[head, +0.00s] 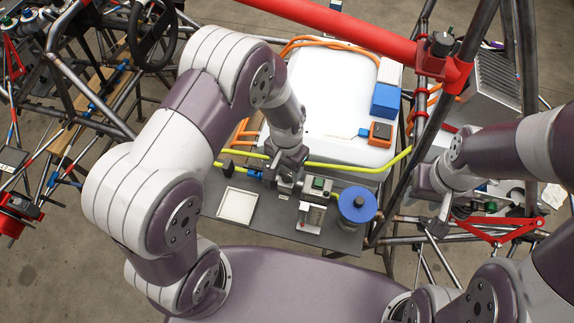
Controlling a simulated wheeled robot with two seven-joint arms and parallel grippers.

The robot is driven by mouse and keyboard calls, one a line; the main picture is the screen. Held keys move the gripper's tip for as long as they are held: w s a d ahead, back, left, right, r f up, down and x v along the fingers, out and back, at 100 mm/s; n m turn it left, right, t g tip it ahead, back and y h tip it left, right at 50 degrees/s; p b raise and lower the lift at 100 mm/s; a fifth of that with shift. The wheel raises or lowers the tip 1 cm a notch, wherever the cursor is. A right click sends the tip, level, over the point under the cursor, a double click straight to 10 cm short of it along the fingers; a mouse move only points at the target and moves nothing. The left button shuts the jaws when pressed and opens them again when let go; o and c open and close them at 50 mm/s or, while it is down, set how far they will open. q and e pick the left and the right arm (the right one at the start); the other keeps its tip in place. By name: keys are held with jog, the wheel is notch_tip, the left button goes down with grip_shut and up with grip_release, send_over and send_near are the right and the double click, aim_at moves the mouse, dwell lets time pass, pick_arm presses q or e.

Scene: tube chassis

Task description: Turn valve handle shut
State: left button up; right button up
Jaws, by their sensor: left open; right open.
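My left arm reaches in from the left, and my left gripper (285,186) points down over the grey panel (268,232), close to the yellow hose. A small blue fitting (255,174) sits on the hose just left of this gripper; it may belong to the valve, and the gripper hides part of that spot. A round blue disc (357,204) with a dark centre stands at the panel's right end, apart from the gripper. I cannot tell which part is the valve handle. My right gripper (438,224) is open beside the frame tubes on the right, right of the disc.
A white tank (330,95) lies behind the panel, with blue and orange boxes (386,100) on it. A yellow hose (340,166) runs along its front. A square white tray (238,206) lies on the panel. A red tube (340,22) and dark frame tubes surround the area.

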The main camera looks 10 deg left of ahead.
pick_arm(q)
jog(key=shift+f, duration=0.4)
jog(key=shift+s+d+f, duration=0.15)
jog(key=shift+s, duration=0.05)
jog(key=c, duration=0.8)
jog(key=shift+w+m, duration=0.1)
jog(key=shift+m, duration=0.3)
jog(key=m, duration=1.3)
jog(key=shift+m, duration=0.3)
